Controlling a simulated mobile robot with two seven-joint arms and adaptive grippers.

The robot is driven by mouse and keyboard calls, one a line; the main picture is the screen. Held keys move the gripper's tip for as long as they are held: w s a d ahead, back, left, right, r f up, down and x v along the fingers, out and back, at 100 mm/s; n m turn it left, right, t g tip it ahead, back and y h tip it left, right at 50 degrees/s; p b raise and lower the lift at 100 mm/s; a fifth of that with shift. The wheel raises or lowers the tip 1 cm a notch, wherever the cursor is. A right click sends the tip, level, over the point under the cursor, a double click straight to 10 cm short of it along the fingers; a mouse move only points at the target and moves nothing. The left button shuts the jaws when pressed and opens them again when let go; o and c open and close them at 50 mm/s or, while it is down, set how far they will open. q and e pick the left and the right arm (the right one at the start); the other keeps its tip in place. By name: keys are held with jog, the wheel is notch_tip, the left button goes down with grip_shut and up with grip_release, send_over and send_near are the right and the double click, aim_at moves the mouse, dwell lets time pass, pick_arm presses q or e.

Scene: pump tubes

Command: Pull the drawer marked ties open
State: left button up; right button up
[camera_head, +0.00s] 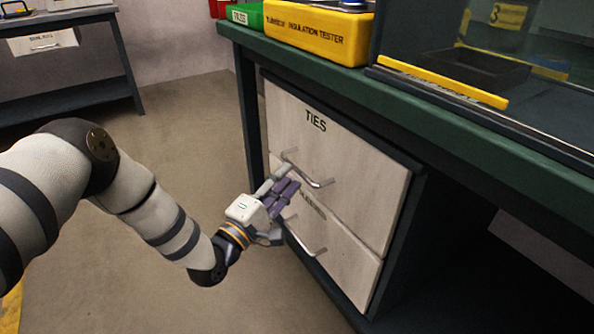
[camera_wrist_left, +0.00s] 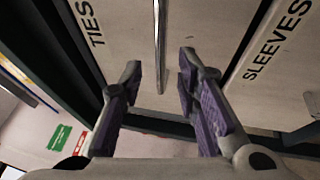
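The drawer marked TIES (camera_head: 365,165) is the upper pale front under the green bench, and it looks shut. Its metal bar handle (camera_head: 318,183) sits at its lower middle, partly behind my fingers. My left gripper (camera_head: 286,187) is at this handle, its purple-padded fingers apart. In the left wrist view the TIES drawer (camera_wrist_left: 125,45) lies ahead, and the handle bar (camera_wrist_left: 160,45) runs up the picture between the lines of the two fingertips (camera_wrist_left: 161,72). The fingers are open, with nothing gripped. My right gripper is not in view.
Below is the drawer marked SLEEVES (camera_head: 335,245), with its own handle (camera_head: 305,240). On the green bench (camera_head: 420,105) stand a yellow insulation tester (camera_head: 318,35) and a green box (camera_head: 245,16). Floor (camera_head: 185,115) in front of the drawers is clear.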

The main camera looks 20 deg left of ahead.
aim_at(295, 166)
pick_arm(q)
jog(key=b+x, duration=0.1)
jog(key=x, duration=0.3)
jog(key=shift+w, duration=0.3)
grip_shut()
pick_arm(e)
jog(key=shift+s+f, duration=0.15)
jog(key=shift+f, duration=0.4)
pick_arm(q)
jog(key=shift+s, duration=0.1)
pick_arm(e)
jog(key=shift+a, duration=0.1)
